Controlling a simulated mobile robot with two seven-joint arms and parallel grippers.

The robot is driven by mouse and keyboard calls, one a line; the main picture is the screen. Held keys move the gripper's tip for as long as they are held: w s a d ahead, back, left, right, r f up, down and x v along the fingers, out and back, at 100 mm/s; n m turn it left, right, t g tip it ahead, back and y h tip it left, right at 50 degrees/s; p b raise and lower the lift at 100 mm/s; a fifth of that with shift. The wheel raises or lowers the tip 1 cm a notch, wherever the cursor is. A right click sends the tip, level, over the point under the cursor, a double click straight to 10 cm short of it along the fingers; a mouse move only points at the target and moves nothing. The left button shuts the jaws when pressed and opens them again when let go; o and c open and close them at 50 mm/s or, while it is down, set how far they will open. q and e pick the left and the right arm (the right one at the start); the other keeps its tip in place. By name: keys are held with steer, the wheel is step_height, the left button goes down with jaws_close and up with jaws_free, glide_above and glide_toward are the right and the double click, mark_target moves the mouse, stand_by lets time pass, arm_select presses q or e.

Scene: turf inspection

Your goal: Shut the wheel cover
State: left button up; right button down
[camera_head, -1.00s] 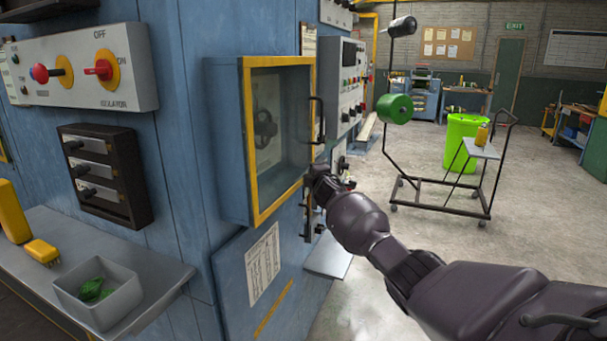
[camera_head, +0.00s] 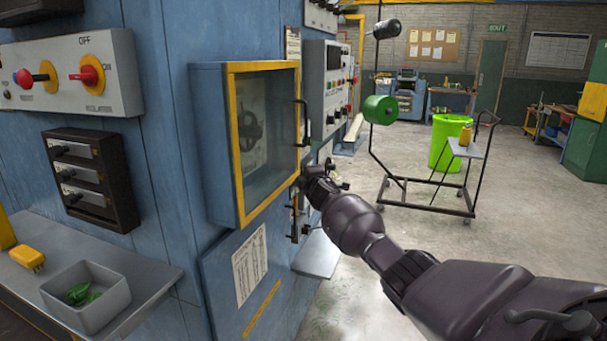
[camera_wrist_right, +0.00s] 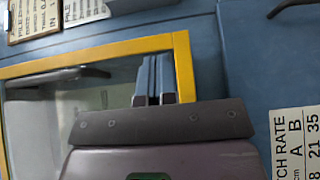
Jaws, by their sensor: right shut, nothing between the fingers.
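The wheel cover is a blue box with a yellow-framed clear front (camera_head: 240,150) on the blue machine wall. A dark handwheel (camera_head: 249,127) shows through the pane. A black handle (camera_head: 302,122) is on the frame's right side. The yellow frame lies along the box front, and I can make out no gap there. My right gripper (camera_head: 304,180) is at the frame's lower right corner. In the right wrist view, its shut, empty fingers (camera_wrist_right: 155,92) lie over the pane beside the yellow frame (camera_wrist_right: 183,68); contact is unclear. My left gripper is out of view.
A switch panel (camera_head: 18,98) and a dark drawer block (camera_head: 100,205) are left of the cover. A grey bin (camera_head: 95,310) with green bits stands on the ledge. A control panel (camera_head: 318,85) is beyond the cover. A wheeled trolley (camera_head: 425,208) stands on open floor at right.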

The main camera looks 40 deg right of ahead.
steer(key=s+d, duration=0.6)
steer(key=s, duration=0.3)
steer(key=shift+s+p, duration=0.2)
steer(key=shift+p, duration=0.15)
steer(key=shift+d+f, duration=0.1)
steer(key=shift+f, duration=0.05)
